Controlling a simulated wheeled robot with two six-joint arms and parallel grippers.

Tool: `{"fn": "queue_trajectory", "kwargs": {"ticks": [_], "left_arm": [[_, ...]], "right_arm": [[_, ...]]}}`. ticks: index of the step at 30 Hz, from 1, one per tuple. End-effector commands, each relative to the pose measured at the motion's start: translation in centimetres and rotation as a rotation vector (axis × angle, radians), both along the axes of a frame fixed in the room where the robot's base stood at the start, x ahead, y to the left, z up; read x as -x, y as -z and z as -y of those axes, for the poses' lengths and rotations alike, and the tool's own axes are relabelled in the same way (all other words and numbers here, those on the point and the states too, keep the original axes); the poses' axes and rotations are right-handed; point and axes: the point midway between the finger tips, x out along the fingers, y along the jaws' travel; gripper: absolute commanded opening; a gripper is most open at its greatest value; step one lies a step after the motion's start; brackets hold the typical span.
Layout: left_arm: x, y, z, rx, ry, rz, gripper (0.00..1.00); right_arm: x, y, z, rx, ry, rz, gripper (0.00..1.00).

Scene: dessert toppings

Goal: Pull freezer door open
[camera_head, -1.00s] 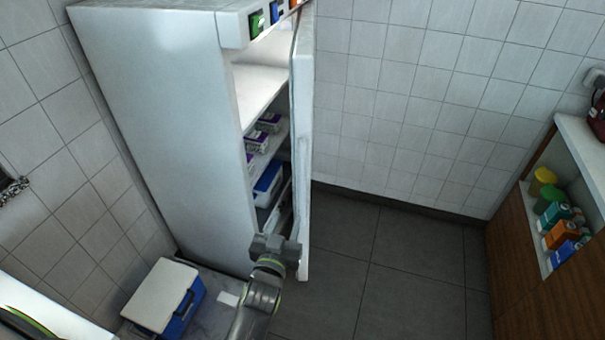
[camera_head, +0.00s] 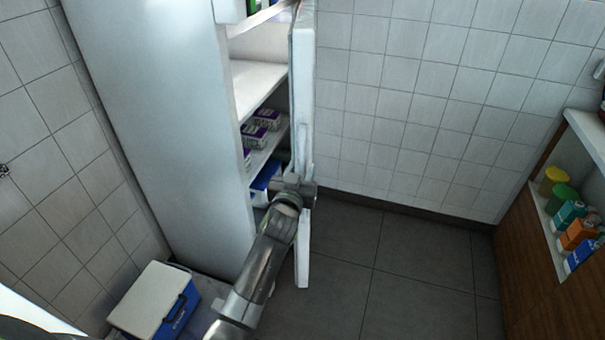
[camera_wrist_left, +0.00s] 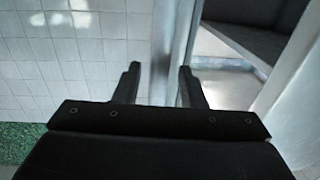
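The white freezer (camera_head: 160,110) stands at the left in the head view. Its door (camera_head: 303,80) is partly open and seen nearly edge-on, with the shelves showing behind it. My left gripper (camera_head: 298,186) is at the door's lower half, beside its handle area. In the left wrist view my left gripper (camera_wrist_left: 158,88) has its two fingers apart, with the door's edge (camera_wrist_left: 170,60) between or just beyond them. I cannot tell whether either finger touches the door. My right gripper is not in view.
Purple-and-white boxes (camera_head: 267,118) and a blue container (camera_head: 264,182) are on the freezer shelves. A blue-and-white cool box (camera_head: 152,295) is on the floor at lower left. A wooden counter (camera_head: 535,250) with jars and cartons is at right. Dark floor (camera_head: 400,265) between is clear.

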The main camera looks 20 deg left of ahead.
Motion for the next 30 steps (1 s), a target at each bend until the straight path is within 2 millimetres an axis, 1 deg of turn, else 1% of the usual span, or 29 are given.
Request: {"fn": "queue_trajectory", "kwargs": {"ticks": [1, 6, 10, 17, 20, 24, 26, 30], "left_arm": [[-0.7, 0.3, 0.0, -0.001, 0.001, 0.002, 0.37], [-1.9, 0.2, -0.1, -0.001, 0.000, 0.000, 0.37], [-2.3, 0.1, -0.1, 0.000, 0.000, -0.001, 0.37], [-2.3, 0.0, -0.1, 0.000, 0.000, -0.001, 0.37], [-2.3, 0.0, -0.1, 0.000, 0.000, -0.001, 0.25], [-2.3, 0.0, -0.1, 0.000, 0.000, -0.001, 0.07], [-2.3, 0.0, -0.1, 0.000, 0.000, -0.001, 0.00], [-2.3, 0.0, -0.1, 0.000, 0.000, -0.001, 0.00]], "right_arm": [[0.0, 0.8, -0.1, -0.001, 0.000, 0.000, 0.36], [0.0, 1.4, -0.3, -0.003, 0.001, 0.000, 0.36], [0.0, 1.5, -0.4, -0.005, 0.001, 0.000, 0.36], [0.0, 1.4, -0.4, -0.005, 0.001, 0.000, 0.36], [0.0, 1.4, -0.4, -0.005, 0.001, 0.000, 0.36], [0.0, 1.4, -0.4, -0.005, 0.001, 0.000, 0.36], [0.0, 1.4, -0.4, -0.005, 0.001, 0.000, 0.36], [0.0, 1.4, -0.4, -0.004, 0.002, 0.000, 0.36]]}}
